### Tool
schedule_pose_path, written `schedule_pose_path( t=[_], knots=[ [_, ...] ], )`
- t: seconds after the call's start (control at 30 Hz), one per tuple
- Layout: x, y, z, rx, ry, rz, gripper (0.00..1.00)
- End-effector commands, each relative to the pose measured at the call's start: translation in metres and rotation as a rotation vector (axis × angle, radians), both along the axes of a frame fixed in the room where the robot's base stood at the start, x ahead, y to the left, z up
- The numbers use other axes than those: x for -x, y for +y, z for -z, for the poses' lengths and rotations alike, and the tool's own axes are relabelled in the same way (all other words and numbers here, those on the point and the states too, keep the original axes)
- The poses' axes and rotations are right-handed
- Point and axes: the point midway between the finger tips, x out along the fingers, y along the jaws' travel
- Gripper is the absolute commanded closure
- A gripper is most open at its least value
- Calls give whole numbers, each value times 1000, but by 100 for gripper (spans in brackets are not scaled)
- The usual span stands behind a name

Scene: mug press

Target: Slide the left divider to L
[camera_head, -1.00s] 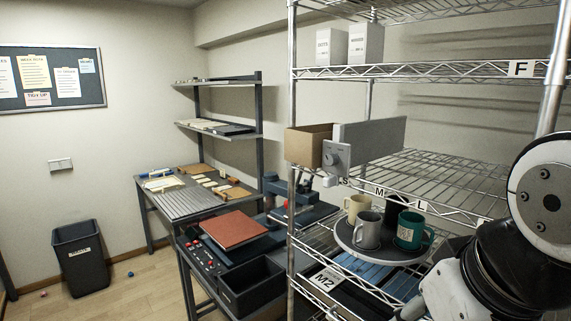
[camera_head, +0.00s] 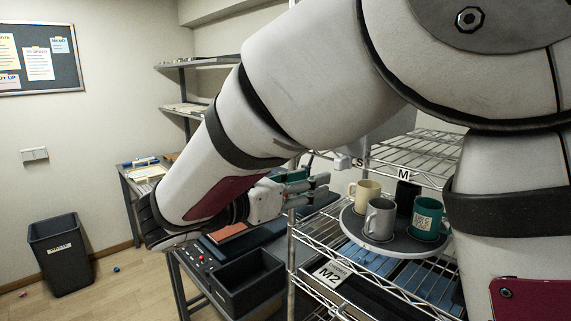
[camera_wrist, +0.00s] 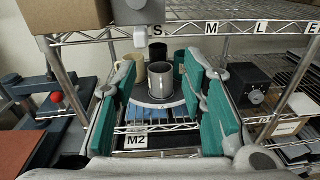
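The grey divider's lower tip (camera_head: 345,161) shows near the S label (camera_head: 361,162) on the shelf edge; my arm hides the rest of it in the head view. In the wrist view a grey divider part (camera_wrist: 133,10) hangs at the top, beside the S label (camera_wrist: 157,30). The M label (camera_wrist: 211,28) and L label (camera_wrist: 236,27) are to its right. My gripper (camera_head: 318,185) is in front of the rack, below the divider and apart from it. In the wrist view my gripper (camera_wrist: 162,65) is open, with green pads wide apart and nothing between them.
A round tray (camera_head: 352,228) with a cream mug (camera_head: 364,192), a grey mug (camera_head: 379,219) and a green mug (camera_head: 427,218) stands on the level below. A cardboard box (camera_wrist: 62,15) is left of the divider. A rack post (camera_wrist: 66,80) stands at left. A dark knobbed box (camera_wrist: 250,85) is at right.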

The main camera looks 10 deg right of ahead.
Motion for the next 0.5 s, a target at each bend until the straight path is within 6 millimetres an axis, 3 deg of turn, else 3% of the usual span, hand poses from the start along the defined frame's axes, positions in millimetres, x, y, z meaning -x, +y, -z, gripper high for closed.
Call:
schedule_pose_path(
  t=[0.1,0.2,0.5],
  knots=[
    [-10,19,1,63,5,-43,62],
    [-14,20,0,80,4,-51,62],
    [-40,-20,-1,77,4,-46,62]
  ],
)
